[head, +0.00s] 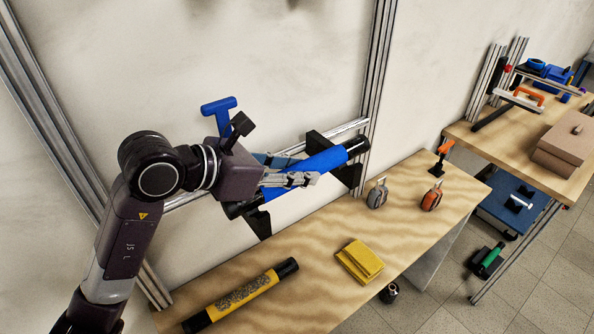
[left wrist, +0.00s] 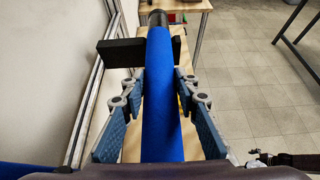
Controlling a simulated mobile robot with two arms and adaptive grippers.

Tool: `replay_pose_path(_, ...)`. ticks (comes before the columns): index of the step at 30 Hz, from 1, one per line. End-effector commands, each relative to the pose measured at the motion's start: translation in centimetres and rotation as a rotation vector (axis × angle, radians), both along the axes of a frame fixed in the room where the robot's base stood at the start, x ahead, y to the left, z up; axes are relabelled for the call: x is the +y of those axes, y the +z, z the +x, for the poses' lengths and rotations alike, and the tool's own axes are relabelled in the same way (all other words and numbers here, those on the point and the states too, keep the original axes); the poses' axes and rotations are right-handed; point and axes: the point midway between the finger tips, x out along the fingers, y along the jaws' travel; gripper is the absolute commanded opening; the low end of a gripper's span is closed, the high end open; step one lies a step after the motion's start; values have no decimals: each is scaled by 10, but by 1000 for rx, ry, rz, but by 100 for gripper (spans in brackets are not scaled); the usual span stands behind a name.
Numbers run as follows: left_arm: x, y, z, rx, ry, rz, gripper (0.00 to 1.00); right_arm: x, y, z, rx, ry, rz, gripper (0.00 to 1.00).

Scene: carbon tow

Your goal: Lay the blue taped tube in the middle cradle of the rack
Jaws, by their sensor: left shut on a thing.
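The blue taped tube (head: 322,162) has black ends and slants along the wall above the workbench. My left gripper (head: 305,180) is shut on it near its middle. In the left wrist view the blue tube (left wrist: 160,70) runs away between the two fingers of my left gripper (left wrist: 160,90). The rack's black cradle arms stick out from a wall rail, one near the tube's far end (head: 345,176) and one near its near end (head: 259,222). The tube lies across or just above them; I cannot tell whether it touches.
A second table (head: 500,150) stands at the right with a brown box (head: 565,145).

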Motion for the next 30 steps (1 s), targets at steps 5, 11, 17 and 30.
replay_pose_path(5,0,-10,0,-1,0,-2,0,0,3,3,-5,0,0,96)
replay_pose_path(11,0,-11,0,-3,0,-2,0,-1,2,-5,7,0,-1,96)
replay_pose_path(17,0,-17,0,-2,0,-1,0,-3,-4,-10,13,1,-4,96)
replay_pose_path(30,0,-14,0,-1,0,-1,46,-4,-1,-9,13,2,-5,96)
